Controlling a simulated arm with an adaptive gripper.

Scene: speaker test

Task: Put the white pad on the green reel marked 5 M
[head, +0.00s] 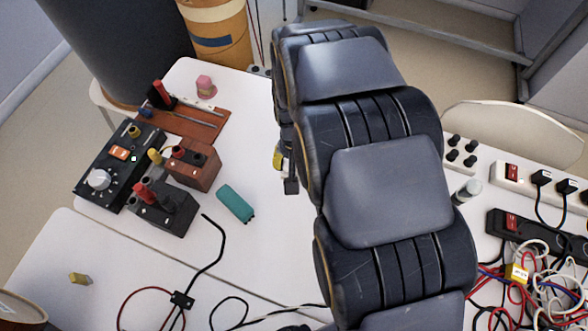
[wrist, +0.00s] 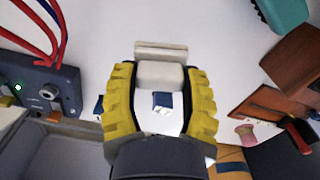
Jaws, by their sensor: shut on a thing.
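My gripper (wrist: 161,88) has yellow ridged fingers, shut on a pale off-white piece, which I take for the white pad (wrist: 160,73). A wider pale edge shows just beyond it. In the head view my gripper (head: 280,160) is mostly hidden behind my arm, and the pad cannot be made out. I see no readable 5 M mark. A pale grey-green cylinder (head: 468,190) stands right of my arm, partly hidden; I cannot tell whether it is the reel. A teal block (head: 235,203) lies on the white table; teal also shows at the wrist view's top right.
A black control box (head: 118,168), a brown box (head: 193,165) and a black box (head: 166,211) stand left. A pink spool (head: 205,87) stands behind them. Power strips (head: 535,182) and tangled cables (head: 530,290) fill the right. Bare table (head: 245,130) lies left of my gripper.

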